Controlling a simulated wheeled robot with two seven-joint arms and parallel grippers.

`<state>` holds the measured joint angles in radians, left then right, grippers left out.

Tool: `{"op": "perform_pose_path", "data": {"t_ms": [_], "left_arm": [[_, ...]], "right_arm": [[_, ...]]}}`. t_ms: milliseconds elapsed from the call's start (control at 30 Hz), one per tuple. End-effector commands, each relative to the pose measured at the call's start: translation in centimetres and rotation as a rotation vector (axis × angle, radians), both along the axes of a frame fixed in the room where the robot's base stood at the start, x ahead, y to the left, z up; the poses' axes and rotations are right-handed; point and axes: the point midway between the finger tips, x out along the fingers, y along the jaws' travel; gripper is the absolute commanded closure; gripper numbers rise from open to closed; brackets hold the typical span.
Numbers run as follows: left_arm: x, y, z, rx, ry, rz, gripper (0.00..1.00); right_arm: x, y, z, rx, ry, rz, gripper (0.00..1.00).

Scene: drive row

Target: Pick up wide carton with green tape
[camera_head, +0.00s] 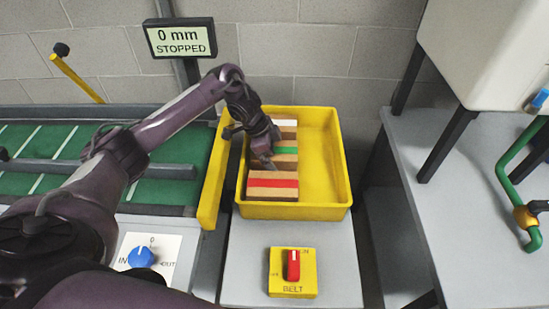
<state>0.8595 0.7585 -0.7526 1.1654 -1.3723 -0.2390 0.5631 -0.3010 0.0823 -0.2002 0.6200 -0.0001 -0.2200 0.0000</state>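The carton with green tape (286,151) stands in the yellow crate (330,209), in the middle of a row of cartons. Its left part is hidden behind my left gripper (266,163). My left gripper points down into the crate, over the left side of the row, between the green-taped carton and the red-taped carton. I cannot tell whether its fingers touch either carton or whether they are open. My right gripper is not in view.
A carton with red tape (272,184) is at the crate's front, and one with white tape (287,123) at its back. The crate's right side is empty. A belt switch box (292,272) stands in front, a green conveyor (45,147) left, a grey table (455,220) right.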

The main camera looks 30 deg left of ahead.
Motion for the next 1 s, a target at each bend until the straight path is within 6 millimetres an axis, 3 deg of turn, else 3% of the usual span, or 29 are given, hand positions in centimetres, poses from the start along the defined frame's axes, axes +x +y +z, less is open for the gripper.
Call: {"op": "perform_pose_path", "data": {"t_ms": [733,1000], "left_arm": [[-0.02,0.0,-0.51,0.0,0.001,0.0,0.0],[-0.01,0.01,-0.49,0.0,0.0,0.0,0.35]], "right_arm": [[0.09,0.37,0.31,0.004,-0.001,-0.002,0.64],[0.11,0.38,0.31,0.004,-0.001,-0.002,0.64]]}}
